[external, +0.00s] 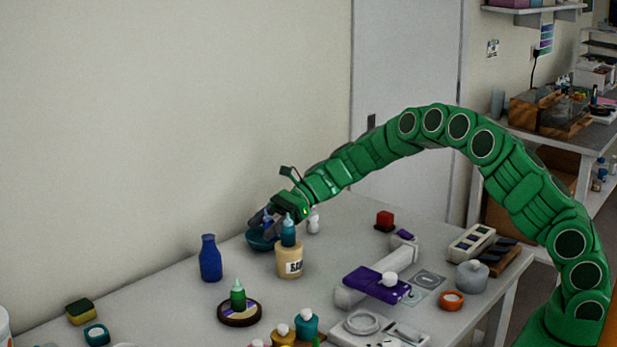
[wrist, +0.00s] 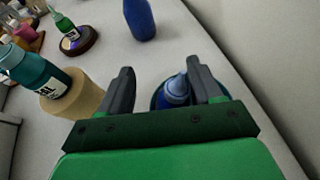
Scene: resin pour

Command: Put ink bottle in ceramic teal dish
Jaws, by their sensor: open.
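A blue bottle with a pointed nozzle (wrist: 176,92), which looks like the ink bottle, stands in or over the round teal dish (external: 257,242). The dish's dark rim (wrist: 156,98) shows between my fingers in the wrist view. My gripper (wrist: 160,72) is open, with one finger on each side of this bottle, and I see no grip on it. In the external view my gripper (external: 268,222) is low over the dish and hides much of the bottle and dish.
A cream jar (external: 289,263) with a teal bottle (external: 288,233) on or behind it stands close beside my gripper. A blue bottle (external: 210,258) stands left; a green bottle (external: 238,296) sits on a round dark base. The wall is close behind. Table between these is clear.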

